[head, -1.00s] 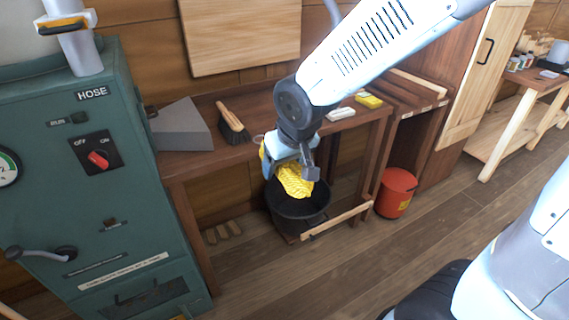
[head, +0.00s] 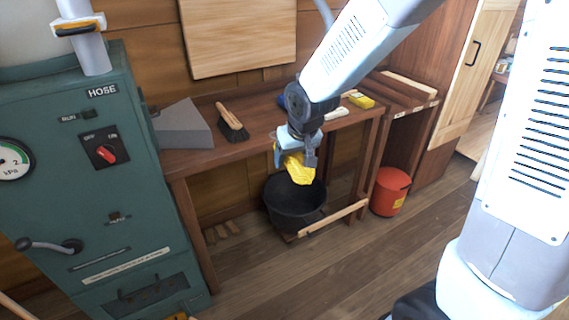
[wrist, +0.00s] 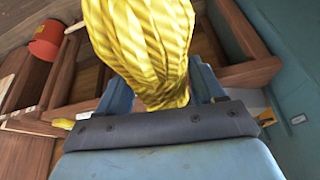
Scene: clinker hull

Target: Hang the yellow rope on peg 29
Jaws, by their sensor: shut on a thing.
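The yellow rope (head: 299,168) is a bundled coil held in my gripper (head: 296,152). In the head view it hangs just above and in front of the black bucket (head: 294,204), apart from the bench top. In the wrist view the yellow rope (wrist: 145,45) fills the space between the two blue fingers of my gripper (wrist: 160,90), which are shut on it. The coil looks pleated where it is gripped. I see no peg and no peg number in either view.
A wooden bench (head: 262,138) holds a brush (head: 232,122), a grey wedge block (head: 182,126) and a yellow sponge-like block (head: 361,100). The green hose cabinet (head: 110,200) is at left. Open floor lies in front.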

